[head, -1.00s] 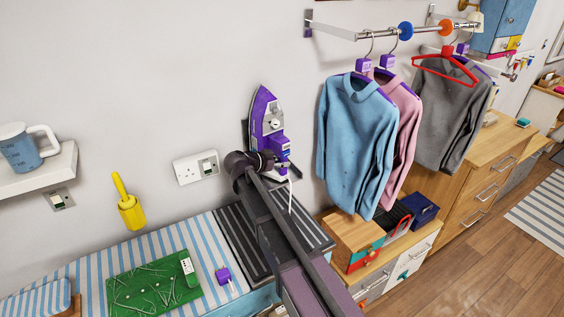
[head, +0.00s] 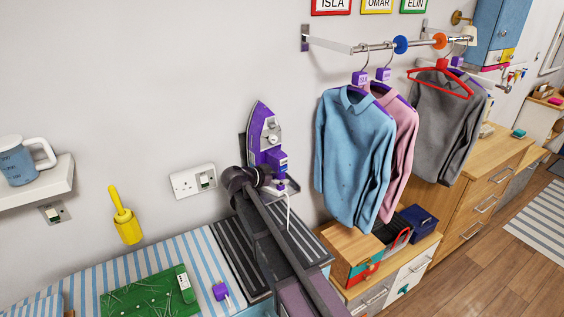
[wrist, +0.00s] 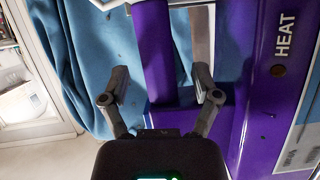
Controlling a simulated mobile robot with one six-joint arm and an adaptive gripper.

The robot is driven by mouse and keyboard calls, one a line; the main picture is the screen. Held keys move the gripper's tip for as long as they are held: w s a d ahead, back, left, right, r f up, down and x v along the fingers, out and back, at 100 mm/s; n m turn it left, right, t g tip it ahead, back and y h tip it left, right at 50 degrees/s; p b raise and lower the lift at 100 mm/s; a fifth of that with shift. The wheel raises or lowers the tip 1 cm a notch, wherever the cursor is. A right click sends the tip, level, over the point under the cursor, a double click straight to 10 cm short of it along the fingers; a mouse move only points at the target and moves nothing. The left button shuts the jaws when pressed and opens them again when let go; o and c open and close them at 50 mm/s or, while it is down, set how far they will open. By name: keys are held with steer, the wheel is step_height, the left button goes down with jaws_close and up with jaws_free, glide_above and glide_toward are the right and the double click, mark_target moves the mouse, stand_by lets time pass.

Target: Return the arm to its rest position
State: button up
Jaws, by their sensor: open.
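My arm reaches up from the lower edge of the head view, with its dark wrist (head: 247,180) just in front of a purple iron (head: 264,128). The iron stands upright, tip up, against a dark plate on the wall. In the wrist view my gripper (wrist: 160,80) has its two fingers spread apart. The iron's purple handle (wrist: 158,50) shows between them, and I cannot tell whether either finger touches it. The purple iron body marked HEAT (wrist: 265,80) is at the right. My fingers are hidden in the head view.
Blue, pink and grey tops hang from a rail (head: 372,47) right of my arm. A wooden box (head: 348,245) sits on the low cabinet below them. A striped board (head: 182,245) with a green board (head: 150,292) lies at the lower left. A mug shelf (head: 40,187) juts out at left.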

steer(key=shift+s+a+r, duration=0.25)
steer(key=shift+s+a, duration=0.1)
steer(key=shift+s, duration=0.05)
steer(key=shift+s+a+r+n+t+h, duration=0.2)
steer(key=shift+s+a+r+n, duration=0.1)
steer(key=shift+s+n, duration=0.15)
steer(key=shift+s+a+r+n+t+h, duration=0.1)
steer(key=shift+s+a+r+n+t, duration=0.2)
steer(key=shift+s, duration=0.25)
steer(key=s+d+f+n+g+y, duration=0.2)
steer(key=s+d+f+g, duration=0.3)
steer(key=d, duration=0.4)
steer(key=s+d+f+n+g+y, duration=0.2)
steer(key=s+d+f+n, duration=0.15)
steer(key=s+d, duration=0.45)
steer(key=s+d+f+n+g+y, duration=0.3)
steer(key=s+d+y, duration=0.3)
steer(key=s, duration=0.4)
steer(key=shift+s+d+f+n+y, duration=0.35)
steer(key=shift+d+f+n, duration=0.1)
steer(key=shift+f, duration=0.35)
